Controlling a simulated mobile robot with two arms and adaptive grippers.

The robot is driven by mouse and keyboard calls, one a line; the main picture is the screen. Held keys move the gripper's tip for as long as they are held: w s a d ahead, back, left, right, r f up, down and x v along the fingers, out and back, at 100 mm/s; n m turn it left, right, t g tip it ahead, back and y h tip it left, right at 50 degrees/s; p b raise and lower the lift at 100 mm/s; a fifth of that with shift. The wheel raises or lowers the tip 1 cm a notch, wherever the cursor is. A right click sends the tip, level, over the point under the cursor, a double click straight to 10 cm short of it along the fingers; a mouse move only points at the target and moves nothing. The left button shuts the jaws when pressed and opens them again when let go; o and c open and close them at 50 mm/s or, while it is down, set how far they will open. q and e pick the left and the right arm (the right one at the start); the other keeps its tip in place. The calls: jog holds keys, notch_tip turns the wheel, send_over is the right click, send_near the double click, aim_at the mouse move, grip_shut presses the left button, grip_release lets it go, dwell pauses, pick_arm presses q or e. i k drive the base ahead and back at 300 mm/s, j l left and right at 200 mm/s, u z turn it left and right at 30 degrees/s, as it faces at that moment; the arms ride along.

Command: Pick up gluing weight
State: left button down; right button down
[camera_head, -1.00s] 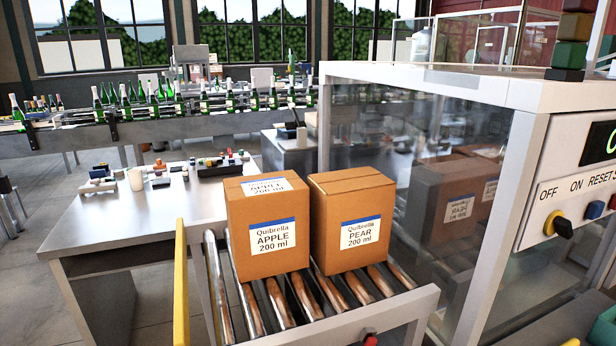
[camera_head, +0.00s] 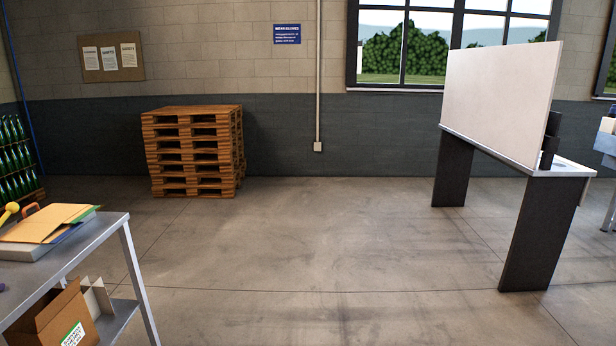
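I see no gluing weight in the head view. Neither of my grippers shows in the head view. A metal table (camera_head: 112,231) stands at the left edge, with orange and yellow folders (camera_head: 48,224) and a yellow-headed item (camera_head: 9,211) on top; the rest of its top is cut off by the frame.
An open cardboard box (camera_head: 60,318) sits on the table's lower shelf. Stacked wooden pallets (camera_head: 194,150) stand by the back wall. A desk with a white panel (camera_head: 497,100) stands at the right. Green bottles (camera_head: 14,160) are racked at far left. The middle floor (camera_head: 320,250) is clear.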

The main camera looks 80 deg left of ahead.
aim_at(24, 210)
jog(key=u, duration=4.35)
jog(key=i+l, duration=0.2)
jog(key=l, duration=0.15)
